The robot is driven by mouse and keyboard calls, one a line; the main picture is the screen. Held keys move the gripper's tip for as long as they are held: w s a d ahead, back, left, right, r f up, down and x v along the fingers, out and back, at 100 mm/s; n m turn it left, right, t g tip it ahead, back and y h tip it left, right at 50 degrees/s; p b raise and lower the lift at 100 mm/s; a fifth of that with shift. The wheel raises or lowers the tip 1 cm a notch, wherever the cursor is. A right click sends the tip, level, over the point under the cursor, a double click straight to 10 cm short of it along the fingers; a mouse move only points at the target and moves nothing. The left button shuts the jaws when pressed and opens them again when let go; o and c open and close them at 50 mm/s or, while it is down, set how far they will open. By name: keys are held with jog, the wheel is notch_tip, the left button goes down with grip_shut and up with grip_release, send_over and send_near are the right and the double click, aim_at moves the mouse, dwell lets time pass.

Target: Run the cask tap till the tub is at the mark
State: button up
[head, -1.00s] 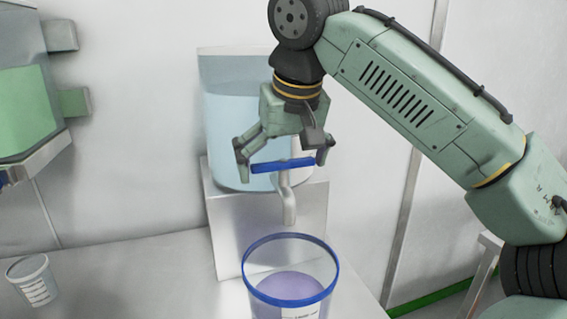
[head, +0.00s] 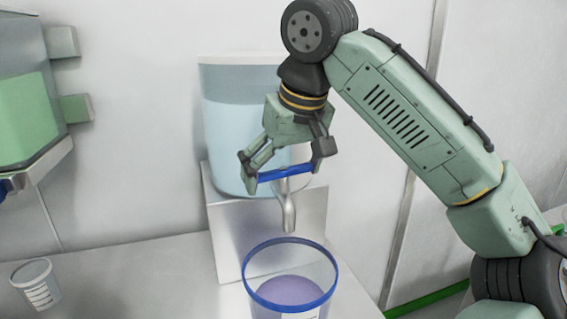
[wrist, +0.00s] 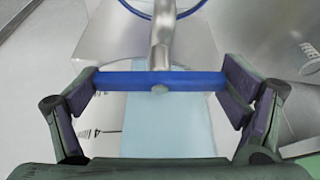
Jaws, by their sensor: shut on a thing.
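The cask (head: 232,120) is a clear vessel of pale blue liquid on a metal stand. Its tap has a grey spout (head: 289,210) and a blue bar handle (head: 287,172). My gripper (head: 287,168) is shut on the handle, one finger at each end; the wrist view shows the handle (wrist: 125,78) spanning between the fingers. The handle slopes slightly up to the right in the head view. The tub (head: 334,270), clear with a blue rim, stands below the spout with purple contents. Its lower part is cut off, and I see no fill mark. No stream is discernible under the spout.
A small printed cup (head: 37,287) stands on the bench at left. A machine with a green panel (head: 25,115) is at upper left. The bench (head: 150,265) between cup and tub is clear. The metal stand (head: 235,225) rises behind the tub.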

jog(key=n+p, duration=0.2)
jog(key=shift+r+g+y+p, duration=0.25)
jog(key=shift+g+y+p, duration=0.05)
jog(key=shift+y+p, duration=0.1)
jog(key=shift+f+n, duration=0.3)
jog(key=shift+n, duration=0.2)
jog(key=o, duration=0.9)
jog(key=v, duration=1.2)
